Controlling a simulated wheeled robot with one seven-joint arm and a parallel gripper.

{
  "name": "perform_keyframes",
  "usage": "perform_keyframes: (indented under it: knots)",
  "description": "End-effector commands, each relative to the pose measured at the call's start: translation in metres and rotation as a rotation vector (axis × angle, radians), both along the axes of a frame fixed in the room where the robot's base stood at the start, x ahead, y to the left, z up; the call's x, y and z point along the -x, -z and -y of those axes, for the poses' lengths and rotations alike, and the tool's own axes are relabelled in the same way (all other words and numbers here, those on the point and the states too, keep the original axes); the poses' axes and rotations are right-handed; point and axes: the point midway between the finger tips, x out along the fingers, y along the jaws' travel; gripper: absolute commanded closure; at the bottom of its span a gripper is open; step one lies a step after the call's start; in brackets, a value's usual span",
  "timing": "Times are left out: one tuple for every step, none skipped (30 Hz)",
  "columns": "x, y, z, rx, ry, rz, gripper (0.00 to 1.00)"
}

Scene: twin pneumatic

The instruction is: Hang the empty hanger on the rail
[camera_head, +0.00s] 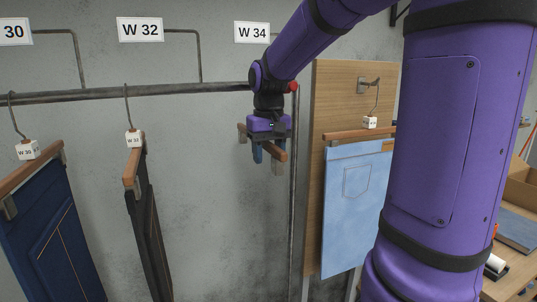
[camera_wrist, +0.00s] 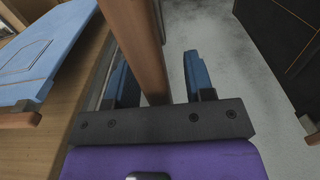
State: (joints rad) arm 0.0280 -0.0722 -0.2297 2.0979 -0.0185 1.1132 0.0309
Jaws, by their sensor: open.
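The empty wooden hanger (camera_head: 275,150) is just below the right end of the rail (camera_head: 200,89), with a clip hanging at its near end. Its hook is hidden behind my gripper, so I cannot tell whether it sits on the rail. My gripper (camera_head: 267,153) points down at the hanger with its jaws open. In the wrist view, the hanger's bar (camera_wrist: 140,45) runs between the two blue fingers of my gripper (camera_wrist: 158,80), closer to the left finger, with a clear gap to the right finger.
Dark blue trousers (camera_head: 45,235) and dark trousers (camera_head: 148,225) hang on the rail to the left. Light blue jeans (camera_head: 352,200) hang from a peg on a wooden board (camera_head: 330,100) to the right. A W 34 sign (camera_head: 252,32) is above the rail's right part.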

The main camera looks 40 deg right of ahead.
Motion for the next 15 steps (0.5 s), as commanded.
perform_keyframes:
  knots:
    - [0.000, -0.004, 0.000, 0.001, 0.000, 0.003, 0.51]
    - [-0.001, -0.007, 0.000, 0.001, 0.000, 0.004, 0.51]
    - [-0.001, -0.012, 0.000, 0.001, 0.000, 0.005, 0.51]
    - [-0.001, -0.016, 0.000, 0.001, 0.000, 0.005, 0.51]
    - [-0.001, -0.021, 0.000, 0.001, 0.000, 0.005, 0.51]
    - [0.000, -0.028, 0.000, 0.001, 0.000, 0.005, 0.51]
    - [-0.001, -0.034, 0.000, 0.002, 0.000, 0.006, 0.51]
    - [-0.001, -0.040, 0.000, 0.001, 0.000, 0.005, 0.51]
    - [-0.001, -0.048, 0.001, 0.002, 0.001, 0.006, 0.51]
    - [0.000, -0.054, 0.001, 0.001, 0.001, 0.005, 0.51]
    - [0.000, -0.060, 0.001, 0.002, 0.001, 0.006, 0.51]
    - [-0.001, -0.067, 0.001, 0.001, 0.001, 0.005, 0.51]
    - [-0.001, -0.072, 0.001, 0.001, 0.001, 0.005, 0.51]
    - [0.000, -0.077, 0.001, 0.001, 0.001, 0.005, 0.51]
    - [0.000, -0.083, 0.000, 0.001, 0.001, 0.004, 0.51]
